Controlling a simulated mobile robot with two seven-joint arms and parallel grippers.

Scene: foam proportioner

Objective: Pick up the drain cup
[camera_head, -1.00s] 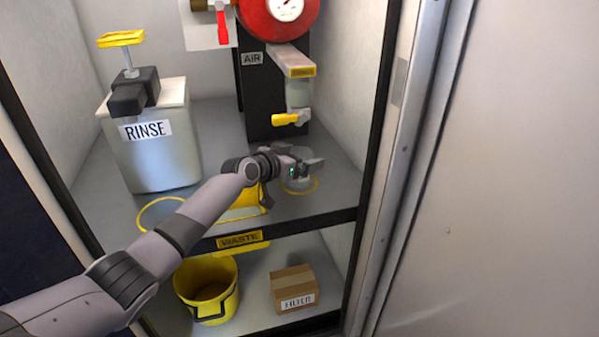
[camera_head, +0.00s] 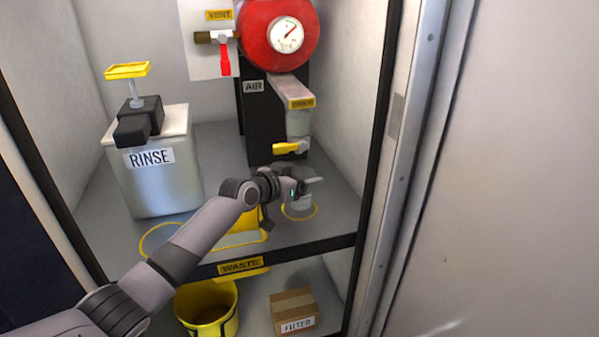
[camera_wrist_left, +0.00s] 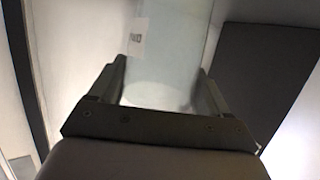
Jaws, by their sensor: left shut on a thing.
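The drain cup (camera_head: 301,205) is a small clear, pale vessel over the yellow ring on the cabinet shelf, below the drain spout. My left gripper (camera_head: 306,184) is at the cup's upper part and hides some of it. In the left wrist view the fingers (camera_wrist_left: 160,95) lie on both sides of the clear cup (camera_wrist_left: 175,60), shut on it, and a small label shows on its wall. I cannot tell whether the cup's base touches the shelf. My right gripper is out of view.
The drain spout with its yellow lever (camera_head: 290,147) hangs just above the gripper. A RINSE container (camera_head: 155,185) with a pump stands left. A yellow bucket (camera_head: 208,310) and a FILTER box (camera_head: 294,312) are on the lower shelf. The cabinet's right frame (camera_head: 375,150) is close.

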